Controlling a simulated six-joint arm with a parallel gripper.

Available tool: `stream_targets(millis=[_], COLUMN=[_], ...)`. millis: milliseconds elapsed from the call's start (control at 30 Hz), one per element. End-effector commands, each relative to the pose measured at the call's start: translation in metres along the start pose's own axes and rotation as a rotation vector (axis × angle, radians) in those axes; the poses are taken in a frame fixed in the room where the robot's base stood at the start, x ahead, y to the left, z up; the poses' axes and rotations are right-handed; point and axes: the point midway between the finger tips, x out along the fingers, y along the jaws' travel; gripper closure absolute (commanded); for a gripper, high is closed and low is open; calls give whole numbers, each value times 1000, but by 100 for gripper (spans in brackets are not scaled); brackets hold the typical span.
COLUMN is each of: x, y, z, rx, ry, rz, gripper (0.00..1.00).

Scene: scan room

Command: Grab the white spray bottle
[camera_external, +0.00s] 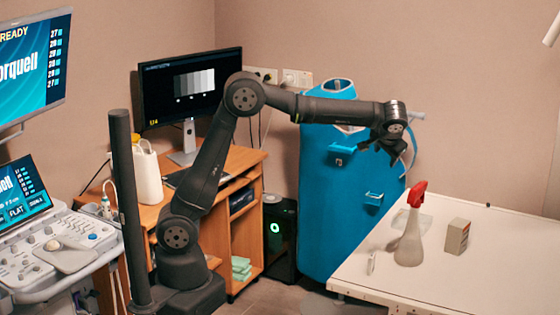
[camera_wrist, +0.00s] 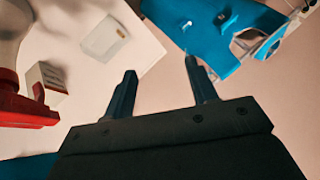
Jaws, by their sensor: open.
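The white spray bottle (camera_external: 409,243) with a red trigger head (camera_external: 416,194) stands upright on the white table near its left side. In the wrist view its red head (camera_wrist: 22,108) is at the left edge, with part of the pale body (camera_wrist: 12,25) above it. My gripper (camera_external: 384,150) is above and to the left of the bottle, apart from it, near the blue cart. In the wrist view the two fingers of my gripper (camera_wrist: 159,82) are spread apart with nothing between them.
On the white table (camera_external: 500,255), a small box (camera_external: 457,236) stands right of the bottle and a small white item (camera_external: 371,263) is at its left. A clear container (camera_wrist: 105,38) lies behind the bottle. A tall blue cart (camera_external: 340,225) stands close by the table's left edge.

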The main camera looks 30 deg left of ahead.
Motion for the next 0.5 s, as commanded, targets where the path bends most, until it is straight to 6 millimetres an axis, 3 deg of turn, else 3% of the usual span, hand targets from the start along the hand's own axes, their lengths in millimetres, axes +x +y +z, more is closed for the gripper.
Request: stream_targets(millis=[33,100,233,367,500], x=[-36,-78,-138,-165,-156], y=[22,47,77,90,98], z=[-2,1,9,14,17], rx=[-61,-138,-221,-254,-260], ry=[-8,-40,-100,-135,-145], rz=[86,193,338,404,415], gripper=[48,48,48,48,48])
